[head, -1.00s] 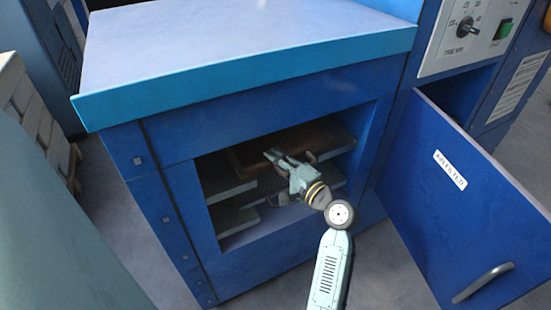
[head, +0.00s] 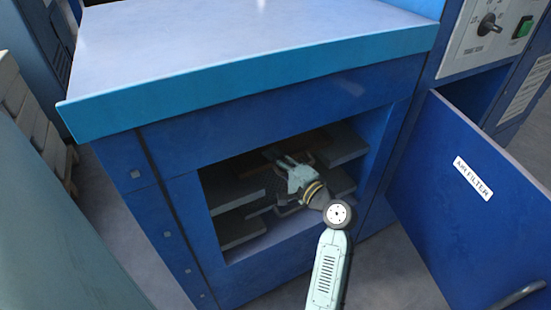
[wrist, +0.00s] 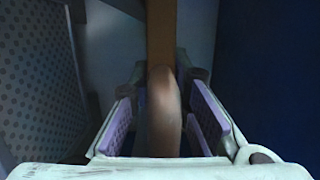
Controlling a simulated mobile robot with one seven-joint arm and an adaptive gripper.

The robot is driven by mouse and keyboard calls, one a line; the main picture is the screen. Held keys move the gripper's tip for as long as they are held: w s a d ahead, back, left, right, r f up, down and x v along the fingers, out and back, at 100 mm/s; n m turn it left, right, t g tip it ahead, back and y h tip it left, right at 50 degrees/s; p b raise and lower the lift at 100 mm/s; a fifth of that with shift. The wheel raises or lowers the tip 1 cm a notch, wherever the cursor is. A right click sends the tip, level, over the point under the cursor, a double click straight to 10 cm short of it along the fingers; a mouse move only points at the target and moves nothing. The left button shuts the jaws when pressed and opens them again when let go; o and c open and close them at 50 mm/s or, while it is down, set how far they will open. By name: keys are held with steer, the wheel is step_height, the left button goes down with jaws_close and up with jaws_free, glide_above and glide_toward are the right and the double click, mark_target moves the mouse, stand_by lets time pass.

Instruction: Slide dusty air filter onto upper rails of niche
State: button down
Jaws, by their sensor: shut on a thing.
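The air filter shows in the wrist view as a narrow brown frame edge (wrist: 160,35) with a rounded brown handle (wrist: 164,108). My gripper (wrist: 165,125) is shut on this handle, one purple pad on each side. In the head view my gripper (head: 284,165) is inside the niche (head: 265,245) of the blue cabinet. Only dim brown bits of the filter show around it. The grey upper rails show at left (head: 236,191) and right (head: 345,145). My gripper hides most of the filter, so I cannot tell whether it rests evenly on both upper rails.
Lower rails show at left (head: 240,229) and right (head: 338,184). The blue door (head: 440,165), labelled AIR FILTER, stands open at right. The cabinet's overhanging top (head: 250,50) is above the niche. A control panel (head: 485,30) is at upper right.

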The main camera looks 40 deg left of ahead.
steer(key=shift+r, duration=0.1)
steer(key=c, duration=1.4)
jaws_free()
steer(key=shift+c, duration=0.2)
steer(key=shift+d, duration=0.1)
steer(key=s+d, duration=0.2)
steer(key=d, duration=0.9)
steer(key=shift+s+d, duration=0.15)
steer(key=shift+d, duration=0.15)
